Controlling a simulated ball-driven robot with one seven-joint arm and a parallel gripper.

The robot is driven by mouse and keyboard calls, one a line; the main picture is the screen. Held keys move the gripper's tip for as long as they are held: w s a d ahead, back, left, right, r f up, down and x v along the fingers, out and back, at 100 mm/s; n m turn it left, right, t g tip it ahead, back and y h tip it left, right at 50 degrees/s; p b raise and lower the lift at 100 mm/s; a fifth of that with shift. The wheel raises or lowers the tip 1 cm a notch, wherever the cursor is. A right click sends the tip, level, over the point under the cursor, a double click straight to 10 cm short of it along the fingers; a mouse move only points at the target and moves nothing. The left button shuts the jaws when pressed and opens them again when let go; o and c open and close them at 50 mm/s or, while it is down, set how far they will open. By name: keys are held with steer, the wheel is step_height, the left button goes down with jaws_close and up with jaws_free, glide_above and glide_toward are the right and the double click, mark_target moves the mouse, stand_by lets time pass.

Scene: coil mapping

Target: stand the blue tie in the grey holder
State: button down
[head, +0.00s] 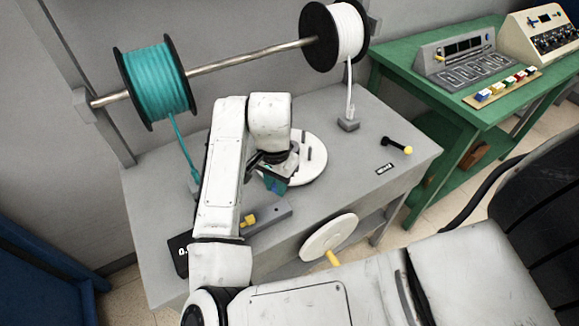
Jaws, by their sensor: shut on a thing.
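My gripper (277,178) is over the grey bench, beside the near-left edge of the white round plate. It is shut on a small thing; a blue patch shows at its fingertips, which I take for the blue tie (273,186). The tie is mostly hidden by the fingers and my wrist, so I cannot tell its tilt. A long grey block (270,214) near the bench's front edge looks like the grey holder. A yellow piece sits at its left end. The gripper is above and behind this block, apart from it in the picture.
A teal spool (156,82) and a white spool (345,30) hang on a rod behind. The white round plate (312,160) lies on the bench (390,125). A black-and-yellow handle (397,145) lies right. A white handwheel (328,237) stands at the front. The right bench top is mostly clear.

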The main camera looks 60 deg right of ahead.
mark_target(275, 192)
steer(key=shift+w+a+f, duration=0.15)
steer(key=shift+a+f, duration=0.05)
steer(key=shift+a, duration=0.1)
steer(key=shift+f+b, duration=2)
steer(key=shift+f, duration=0.15)
steer(key=shift+f, duration=0.15)
steer(key=shift+f+b, duration=0.75)
steer(key=shift+f, duration=0.2)
steer(key=shift+f+b, duration=0.4)
steer(key=shift+f, duration=0.25)
steer(key=c, duration=0.9)
jaws_free()
